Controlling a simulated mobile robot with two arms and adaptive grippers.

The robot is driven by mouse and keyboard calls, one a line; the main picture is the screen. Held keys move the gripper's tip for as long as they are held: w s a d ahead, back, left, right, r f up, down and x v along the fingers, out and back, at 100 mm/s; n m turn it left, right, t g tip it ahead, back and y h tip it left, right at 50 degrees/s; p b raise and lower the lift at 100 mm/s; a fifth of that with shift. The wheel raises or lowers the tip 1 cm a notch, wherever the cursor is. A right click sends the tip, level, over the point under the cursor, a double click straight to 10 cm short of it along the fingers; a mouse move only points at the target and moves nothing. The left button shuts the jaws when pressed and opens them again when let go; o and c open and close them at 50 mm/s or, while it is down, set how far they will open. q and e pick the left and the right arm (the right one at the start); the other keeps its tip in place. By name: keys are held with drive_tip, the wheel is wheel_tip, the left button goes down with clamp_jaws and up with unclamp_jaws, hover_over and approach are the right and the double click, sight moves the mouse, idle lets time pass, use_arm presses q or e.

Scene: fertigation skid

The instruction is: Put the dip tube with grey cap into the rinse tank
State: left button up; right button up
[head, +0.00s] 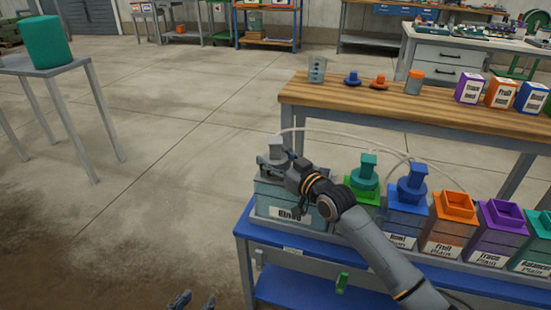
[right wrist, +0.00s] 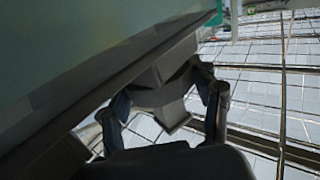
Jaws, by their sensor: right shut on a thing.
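The rinse tank (head: 270,198) is the grey-green box with a white label at the left end of the blue skid. The dip tube with grey cap (head: 276,146) is upright at the top of this tank. A pale hose leads from it to the right. My right gripper (head: 272,162) is shut on the grey cap; the right wrist view shows its fingers around a grey block (right wrist: 160,92). The tube's lower part is hidden, and I cannot tell whether the cap touches the tank's rim. My left gripper (head: 194,302) shows only its parted fingertips at the bottom edge, empty.
Right of the rinse tank stand a green tank with a green cap (head: 364,170), a blue tank with a blue cap (head: 411,185), and open orange (head: 458,205) and purple tanks (head: 503,215). A wooden bench (head: 430,108) stands behind.

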drive_tip(key=o, duration=1.3)
drive_tip(key=shift+f, duration=0.25)
drive_tip(key=shift+c, duration=0.2)
drive_tip(key=shift+f, duration=0.1)
drive_tip(key=shift+s, duration=0.1)
drive_tip(key=shift+s+d, duration=0.15)
drive_tip(key=shift+s, duration=0.05)
drive_tip(key=v, duration=1.1)
drive_tip(key=shift+s+d+r, duration=0.15)
drive_tip(key=shift+r, duration=0.1)
